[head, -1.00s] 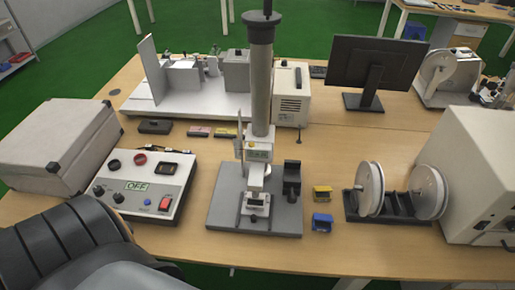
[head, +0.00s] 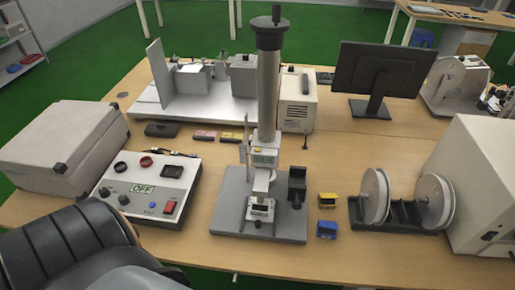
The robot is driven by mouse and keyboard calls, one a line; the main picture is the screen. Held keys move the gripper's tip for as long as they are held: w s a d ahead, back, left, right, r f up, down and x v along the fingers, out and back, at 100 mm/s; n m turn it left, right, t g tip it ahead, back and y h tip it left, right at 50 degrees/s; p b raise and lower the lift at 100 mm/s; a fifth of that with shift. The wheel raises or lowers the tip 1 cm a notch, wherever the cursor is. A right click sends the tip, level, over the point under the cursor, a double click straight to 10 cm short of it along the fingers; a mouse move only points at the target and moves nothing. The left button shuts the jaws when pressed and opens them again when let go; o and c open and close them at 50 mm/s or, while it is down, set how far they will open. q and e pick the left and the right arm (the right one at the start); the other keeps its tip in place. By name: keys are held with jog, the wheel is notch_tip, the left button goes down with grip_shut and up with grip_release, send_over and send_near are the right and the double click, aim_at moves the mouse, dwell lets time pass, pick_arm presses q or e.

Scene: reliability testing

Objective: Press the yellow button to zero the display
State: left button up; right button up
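A test stand with a tall grey column (head: 268,95) stands on a grey base plate (head: 226,205) near the middle of the table. The display's digits and the yellow button are too small to make out clearly. Neither gripper is in view.
A control box (head: 170,178) with knobs, a red switch and an "OFF" label sits left of the stand. A monitor (head: 380,70) stands behind.

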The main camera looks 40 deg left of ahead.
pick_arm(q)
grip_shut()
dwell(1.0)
